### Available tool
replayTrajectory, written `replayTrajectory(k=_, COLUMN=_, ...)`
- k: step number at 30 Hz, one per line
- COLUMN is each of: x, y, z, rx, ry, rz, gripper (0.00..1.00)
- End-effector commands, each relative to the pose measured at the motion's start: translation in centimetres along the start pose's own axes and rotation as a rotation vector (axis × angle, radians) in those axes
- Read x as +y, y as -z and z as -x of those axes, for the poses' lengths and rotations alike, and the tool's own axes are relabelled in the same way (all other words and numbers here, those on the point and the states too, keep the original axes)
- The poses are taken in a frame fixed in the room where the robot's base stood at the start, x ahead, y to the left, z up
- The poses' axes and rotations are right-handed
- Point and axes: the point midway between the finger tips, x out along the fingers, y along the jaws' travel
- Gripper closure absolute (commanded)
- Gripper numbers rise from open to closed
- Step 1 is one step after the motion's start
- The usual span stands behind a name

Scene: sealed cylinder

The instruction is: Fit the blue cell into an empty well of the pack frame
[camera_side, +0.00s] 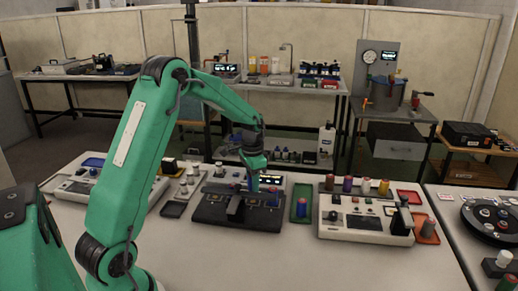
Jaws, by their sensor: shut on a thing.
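My gripper (254,174) hangs over the back right part of the dark pack frame (215,214), pointing down. It is shut on the blue cell (250,184), which is small and partly covered by the jaws. The cell looks upright. I cannot tell whether its lower end is inside a well or just above one. A dark raised block stands at the front middle of the frame and hides some of it. The wells are too small to make out clearly.
A green tray (301,208) stands right of the frame. Further right is a white device (360,222) with several coloured cells behind it, and an orange tray (427,230). The front of the table is clear.

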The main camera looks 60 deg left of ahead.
Motion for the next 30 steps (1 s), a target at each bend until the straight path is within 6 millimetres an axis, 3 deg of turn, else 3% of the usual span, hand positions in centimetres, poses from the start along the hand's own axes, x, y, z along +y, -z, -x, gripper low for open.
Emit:
replayTrajectory(k=8, x=0.0, y=0.0, z=-0.6, rx=0.000, ry=0.000, rz=0.000, gripper=0.94)
replayTrajectory(k=18, x=0.0, y=0.0, z=-3.8, rx=-0.001, ry=-0.001, rz=0.000, gripper=0.94)
replayTrajectory(k=30, x=0.0, y=0.0, z=-4.1, rx=0.000, ry=0.000, rz=0.000, gripper=0.94)
